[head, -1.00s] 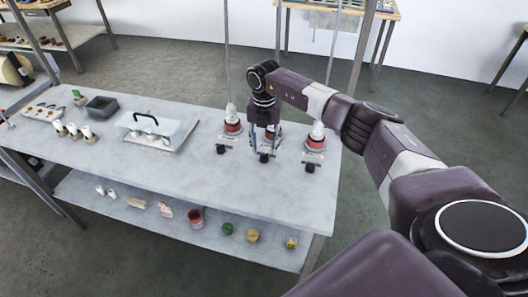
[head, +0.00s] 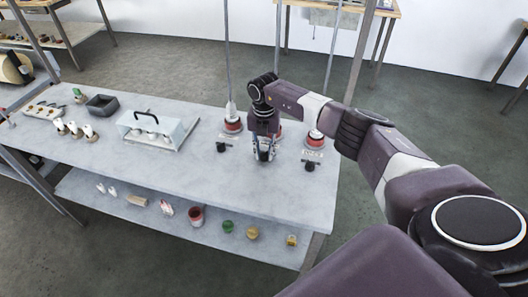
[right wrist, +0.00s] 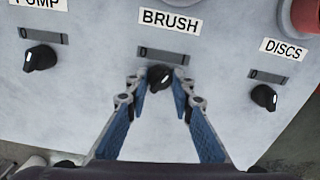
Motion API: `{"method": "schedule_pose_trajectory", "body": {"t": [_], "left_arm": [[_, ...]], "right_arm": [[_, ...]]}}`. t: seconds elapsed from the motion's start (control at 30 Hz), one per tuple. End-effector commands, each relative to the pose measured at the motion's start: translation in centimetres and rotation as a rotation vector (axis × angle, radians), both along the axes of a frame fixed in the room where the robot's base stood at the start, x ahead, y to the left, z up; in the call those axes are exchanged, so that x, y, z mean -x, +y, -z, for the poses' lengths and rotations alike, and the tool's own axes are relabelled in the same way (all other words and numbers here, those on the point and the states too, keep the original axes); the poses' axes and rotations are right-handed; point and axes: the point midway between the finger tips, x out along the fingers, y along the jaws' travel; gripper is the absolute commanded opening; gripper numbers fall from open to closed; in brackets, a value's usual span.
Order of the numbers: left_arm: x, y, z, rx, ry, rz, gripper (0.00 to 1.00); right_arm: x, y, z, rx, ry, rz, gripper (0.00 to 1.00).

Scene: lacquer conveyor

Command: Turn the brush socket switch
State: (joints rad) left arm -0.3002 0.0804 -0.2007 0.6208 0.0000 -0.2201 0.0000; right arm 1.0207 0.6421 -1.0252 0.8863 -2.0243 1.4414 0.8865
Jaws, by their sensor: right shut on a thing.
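The brush switch (right wrist: 160,77) is a black rotary knob with a white pointer mark. It sits below the label BRUSH (right wrist: 170,21) in the right wrist view. My right gripper (right wrist: 160,88) has its two blue-padded fingers on either side of the knob, closed on it. In the head view my right gripper (head: 265,153) points down over the middle switch and hides most of it. My left gripper is not in view.
The pump switch (right wrist: 40,58) is to the left and the discs switch (right wrist: 264,96) to the right. Red-and-white sockets (head: 232,122) stand behind the switches. A clear-fronted case with a black handle (head: 158,130) stands farther left. The front of the tabletop is clear.

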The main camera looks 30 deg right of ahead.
Motion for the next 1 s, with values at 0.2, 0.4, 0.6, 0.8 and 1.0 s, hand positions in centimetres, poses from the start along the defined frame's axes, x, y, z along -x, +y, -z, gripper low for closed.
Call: {"method": "schedule_pose_trajectory", "body": {"t": [0.2,0.4,0.6,0.8,1.0], "left_arm": [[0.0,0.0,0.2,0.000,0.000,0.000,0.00],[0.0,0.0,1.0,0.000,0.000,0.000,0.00],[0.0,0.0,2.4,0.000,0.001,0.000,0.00],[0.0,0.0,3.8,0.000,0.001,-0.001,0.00],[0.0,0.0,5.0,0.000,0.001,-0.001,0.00]], "right_arm": [[0.0,0.0,0.0,0.001,-0.001,-0.020,0.00],[-0.1,-0.1,0.1,0.002,-0.002,-0.100,0.00],[-0.1,-0.1,0.2,0.003,-0.003,-0.253,0.00],[-0.2,-0.1,0.2,0.003,-0.004,-0.440,0.00],[-0.2,-0.1,0.2,0.003,-0.004,-0.630,0.00]]}}
